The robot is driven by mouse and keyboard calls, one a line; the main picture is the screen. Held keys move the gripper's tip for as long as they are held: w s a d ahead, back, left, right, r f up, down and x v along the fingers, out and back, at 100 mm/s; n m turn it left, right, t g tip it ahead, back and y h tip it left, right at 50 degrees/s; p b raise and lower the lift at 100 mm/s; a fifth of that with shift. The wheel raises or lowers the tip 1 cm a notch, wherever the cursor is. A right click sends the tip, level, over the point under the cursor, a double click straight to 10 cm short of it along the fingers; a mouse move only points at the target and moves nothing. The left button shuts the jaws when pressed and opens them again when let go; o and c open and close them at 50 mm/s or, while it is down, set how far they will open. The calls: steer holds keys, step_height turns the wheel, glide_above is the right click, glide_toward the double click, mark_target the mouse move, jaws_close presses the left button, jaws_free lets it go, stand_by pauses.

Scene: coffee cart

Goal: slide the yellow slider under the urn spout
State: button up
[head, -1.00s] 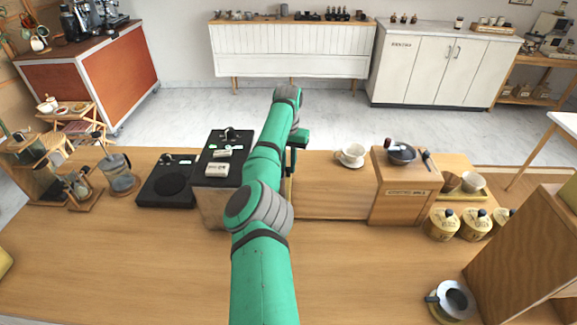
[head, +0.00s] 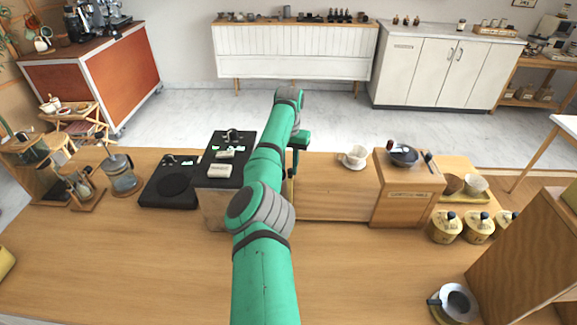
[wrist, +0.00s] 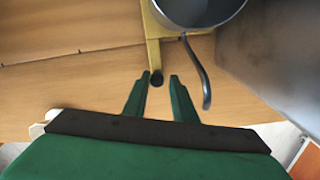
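In the wrist view, a yellow slider (wrist: 153,45) runs from the top edge toward me. A grey round vessel (wrist: 198,10) with a thin curved arm (wrist: 198,75) sits over the slider's far part. I cannot identify the urn spout for certain.
In the wrist view, a large grey surface (wrist: 280,50) stands close on the right. In the head view, a black-topped box (head: 226,172) is left of my arm. A white cup (head: 356,155) and a wooden box (head: 408,200) are to the right. The front counter (head: 150,270) has free room.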

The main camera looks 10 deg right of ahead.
step_height(320, 180, up, 11)
stand_by(0.7)
steer(key=shift+f, duration=0.1)
